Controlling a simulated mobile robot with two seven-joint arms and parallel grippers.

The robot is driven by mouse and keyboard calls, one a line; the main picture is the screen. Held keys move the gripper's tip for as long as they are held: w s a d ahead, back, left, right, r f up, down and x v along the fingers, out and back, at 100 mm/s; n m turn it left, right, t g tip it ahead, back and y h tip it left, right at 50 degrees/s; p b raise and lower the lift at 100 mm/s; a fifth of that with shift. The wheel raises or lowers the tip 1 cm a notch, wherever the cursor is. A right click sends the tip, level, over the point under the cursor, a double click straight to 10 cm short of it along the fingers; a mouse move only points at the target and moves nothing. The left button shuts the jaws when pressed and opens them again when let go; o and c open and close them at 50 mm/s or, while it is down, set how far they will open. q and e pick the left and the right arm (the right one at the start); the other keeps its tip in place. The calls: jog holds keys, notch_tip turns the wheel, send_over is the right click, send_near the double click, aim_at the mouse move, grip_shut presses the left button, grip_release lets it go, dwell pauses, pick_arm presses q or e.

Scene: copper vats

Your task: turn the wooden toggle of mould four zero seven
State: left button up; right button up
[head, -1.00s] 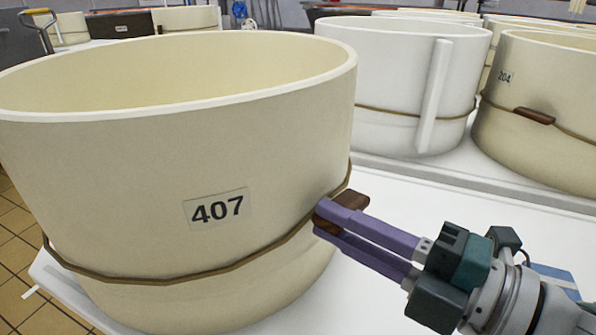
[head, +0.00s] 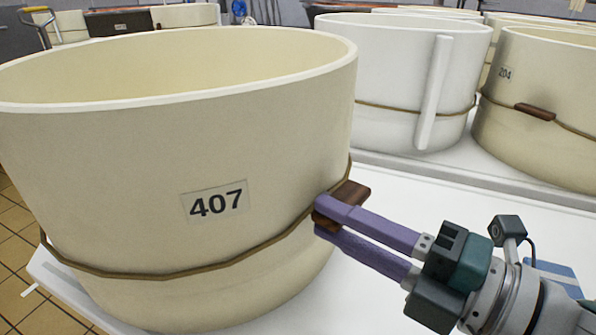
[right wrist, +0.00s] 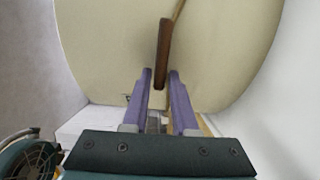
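Mould 407 (head: 200,140) is a large cream tub at the left of the head view, with its number label (head: 215,202) facing me. A brown cord (head: 200,272) runs around it. The dark wooden toggle (head: 352,194) sits on the cord at the mould's right side and slants up to the right. My left gripper is not in view.
A white tub (head: 395,75) with an upright bar stands behind to the right. Mould 204 (head: 550,90), with its own cord and toggle (head: 536,112), stands at the far right. The white table top (head: 430,200) between them is clear.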

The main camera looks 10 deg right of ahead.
jog(key=shift+o, duration=1.4)
jog(key=p+v, duration=0.1)
jog(key=v, duration=0.9)
jog(key=shift+w+r+p, duration=0.1)
jog(key=shift+p, duration=0.25)
